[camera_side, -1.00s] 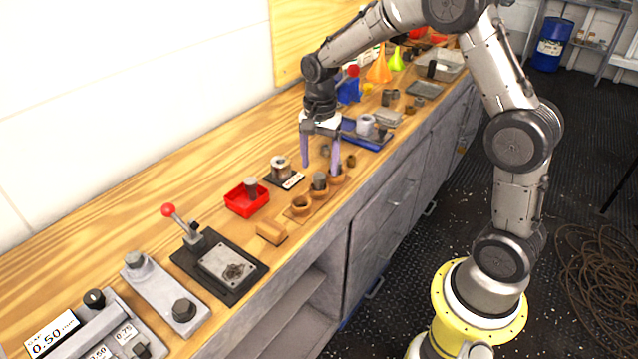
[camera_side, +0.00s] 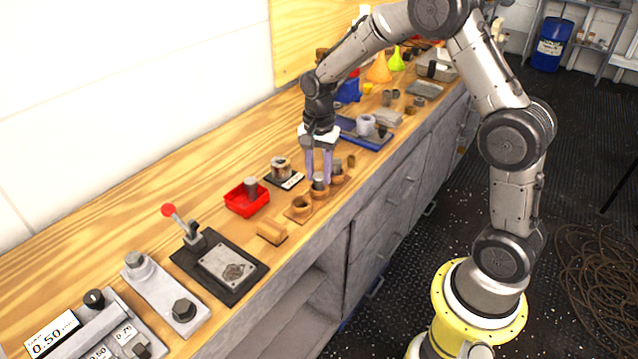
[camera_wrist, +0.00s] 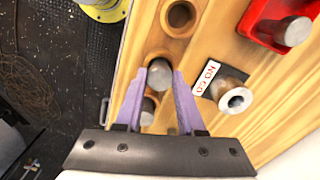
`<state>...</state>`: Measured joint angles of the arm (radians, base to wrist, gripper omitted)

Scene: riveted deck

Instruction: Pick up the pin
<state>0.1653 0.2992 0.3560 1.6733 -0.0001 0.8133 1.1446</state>
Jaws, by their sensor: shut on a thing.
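A grey round-topped pin (camera_side: 320,182) stands in a middle socket of a wooden block with a row of round holes (camera_side: 298,213). My gripper (camera_side: 319,179) points down over the block, its purple fingers on either side of the pin. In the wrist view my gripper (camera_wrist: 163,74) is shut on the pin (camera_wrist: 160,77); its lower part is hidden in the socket. A second grey pin (camera_wrist: 147,112) sits in a neighbouring socket, partly hidden by a finger. The socket at the near end of the row (camera_wrist: 180,17) is empty.
A red tray (camera_side: 240,205) with a grey cylinder in it stands left of the block. A "NO GO" gauge (camera_wrist: 207,76) lies close beside my fingers. A small wooden piece (camera_side: 271,231) and a lever fixture (camera_side: 222,266) are nearer. A blue tray (camera_side: 362,137) lies beyond.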

